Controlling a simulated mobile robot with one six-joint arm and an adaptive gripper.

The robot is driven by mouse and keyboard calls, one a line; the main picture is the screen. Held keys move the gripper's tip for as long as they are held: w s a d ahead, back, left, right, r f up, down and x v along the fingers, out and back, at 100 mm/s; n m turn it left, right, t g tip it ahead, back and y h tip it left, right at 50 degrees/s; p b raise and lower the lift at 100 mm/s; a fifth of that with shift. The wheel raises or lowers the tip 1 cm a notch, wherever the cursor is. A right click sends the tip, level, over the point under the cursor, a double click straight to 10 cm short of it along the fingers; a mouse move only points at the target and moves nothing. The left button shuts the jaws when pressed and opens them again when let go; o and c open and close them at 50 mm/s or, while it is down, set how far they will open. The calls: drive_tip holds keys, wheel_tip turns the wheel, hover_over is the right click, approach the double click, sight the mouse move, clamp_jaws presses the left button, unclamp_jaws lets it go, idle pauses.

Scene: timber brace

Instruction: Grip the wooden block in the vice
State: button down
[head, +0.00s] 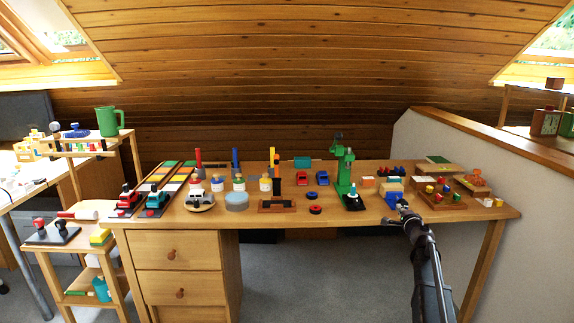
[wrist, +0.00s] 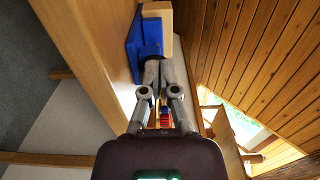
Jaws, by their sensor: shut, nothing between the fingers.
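The blue vice (head: 393,198) sits near the front edge of the wooden table, right of the green stand. The pale wooden block (head: 391,187) shows just behind and above the blue part. In the wrist view the vice (wrist: 149,38) is at the top, with the pale block (wrist: 159,12) beyond it. My gripper (head: 404,206) is at the table's front edge, close to the vice. In the wrist view its fingers (wrist: 158,64) are together and empty, with tips overlapping the vice's near end; I cannot tell whether they touch. The block's contact with the jaws is unclear.
The green stand (head: 344,175) is left of the vice. A wooden tray with coloured pieces (head: 440,200) is close on the right. Several toys fill the table's left and middle. A pale partition (head: 450,150) bounds the right side. The floor in front is clear.

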drive_tip(key=s, duration=0.3)
drive_tip(key=shift+s, duration=0.3)
drive_tip(key=c, duration=1.4)
unclamp_jaws()
